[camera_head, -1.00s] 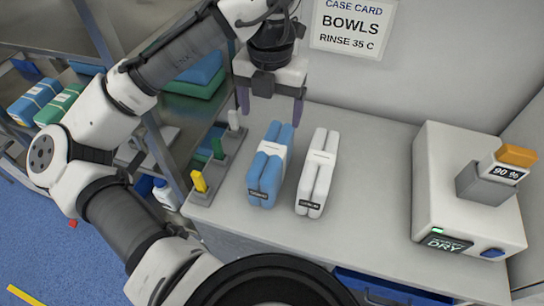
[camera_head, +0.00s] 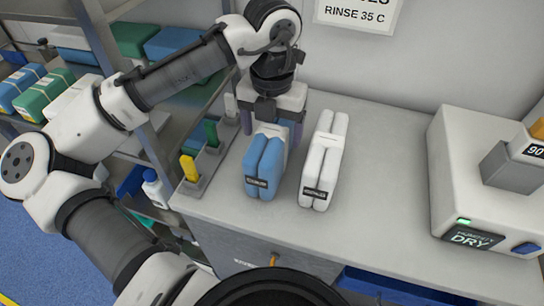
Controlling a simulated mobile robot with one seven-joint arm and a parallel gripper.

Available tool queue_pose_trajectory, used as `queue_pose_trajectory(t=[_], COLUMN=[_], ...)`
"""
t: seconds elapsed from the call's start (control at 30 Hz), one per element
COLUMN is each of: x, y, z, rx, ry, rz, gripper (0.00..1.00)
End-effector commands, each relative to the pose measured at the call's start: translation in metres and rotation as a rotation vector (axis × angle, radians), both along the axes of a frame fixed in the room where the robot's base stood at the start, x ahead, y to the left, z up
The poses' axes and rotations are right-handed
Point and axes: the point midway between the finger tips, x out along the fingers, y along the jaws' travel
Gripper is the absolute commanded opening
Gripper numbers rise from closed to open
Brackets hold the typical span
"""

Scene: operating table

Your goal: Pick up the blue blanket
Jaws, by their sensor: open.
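The blue blanket (camera_head: 264,168) is a folded bundle with a pale band and a dark label, standing on the light grey counter in the head view. My gripper (camera_head: 271,125) is at its far end, pointing down, with one dark finger on each side of the bundle. The fingers are open, and their tips are partly hidden behind the blanket. I cannot tell whether they touch it. A similar white blanket (camera_head: 324,163) stands close to the right of the blue one.
A holder with yellow (camera_head: 190,168), green (camera_head: 211,134) and white (camera_head: 231,106) pieces stands left of the blanket. A white dryer box (camera_head: 480,185) stands at the right. The counter (camera_head: 390,150) between the white blanket and the box is clear. Metal shelves are at the left.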

Motion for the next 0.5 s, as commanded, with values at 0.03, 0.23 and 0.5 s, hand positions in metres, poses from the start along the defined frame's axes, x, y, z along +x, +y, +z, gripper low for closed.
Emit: queue_pose_trajectory(t=[0.03, 0.23, 0.5], x=[0.0, 0.0001, -0.0001], y=[0.0001, -0.0001, -0.0002], z=[-0.0046, -0.0042, -0.0041], rx=[0.0, -0.001, -0.001], ry=[0.0, 0.0, 0.0], rz=[0.001, 0.0, 0.0], gripper=[0.8, 0.8, 0.58])
